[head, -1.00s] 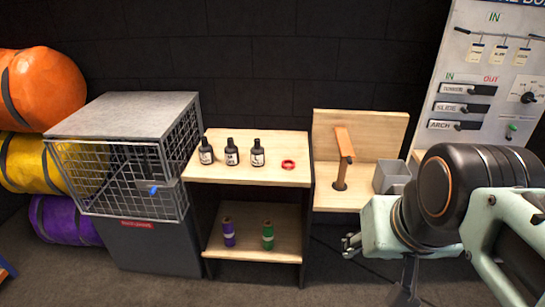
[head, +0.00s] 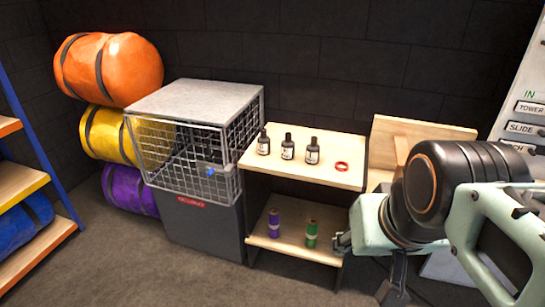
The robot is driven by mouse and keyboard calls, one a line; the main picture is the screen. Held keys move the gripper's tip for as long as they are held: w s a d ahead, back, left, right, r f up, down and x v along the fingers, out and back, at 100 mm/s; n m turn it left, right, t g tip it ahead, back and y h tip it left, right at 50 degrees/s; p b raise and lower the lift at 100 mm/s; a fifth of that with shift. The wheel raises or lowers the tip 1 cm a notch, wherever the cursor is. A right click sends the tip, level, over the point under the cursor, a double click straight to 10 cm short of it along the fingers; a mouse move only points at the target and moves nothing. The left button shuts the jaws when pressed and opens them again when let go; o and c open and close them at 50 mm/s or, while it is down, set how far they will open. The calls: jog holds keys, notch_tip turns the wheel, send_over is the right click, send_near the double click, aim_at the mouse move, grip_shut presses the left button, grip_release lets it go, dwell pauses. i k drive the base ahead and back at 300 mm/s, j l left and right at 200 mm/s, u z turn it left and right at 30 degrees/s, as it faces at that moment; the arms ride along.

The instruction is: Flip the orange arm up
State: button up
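The wooden stand (head: 425,130) that carries the orange arm is at the right of the head view, behind my own arm. Its backboard shows, but its base is mostly covered. The orange arm itself is hidden or too covered to make out now; a second ago it stood upright on a dark pivot there. My gripper (head: 368,266) is at the lower right, in front of the stand and the small shelf. Its fingers look spread apart, with nothing seen between them.
The wooden shelf (head: 345,178) holds three dark bottles, a red ring (head: 342,166) and two spools. A wire cage (head: 180,165) stands left of it, beside stacked coloured rolls (head: 108,68). A labelled panel (head: 525,120) is at the right edge. Floor is clear in front.

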aim_at(401, 146)
jog(key=i+j, duration=0.15)
jog(key=j, duration=0.25)
jog(key=l+z, duration=0.2)
jog(key=k+l+u, duration=0.15)
jog(key=l, duration=0.2)
jog(key=i+j+z, duration=0.1)
jog(key=j, duration=0.15)
jog(key=j+z, duration=0.1)
jog(key=j, duration=0.2)
jog(key=i+j+z, duration=0.35)
jog(key=j, duration=0.35)
jog(key=i+j+z, duration=0.15)
jog(key=i+j, duration=0.15)
jog(key=j, duration=0.05)
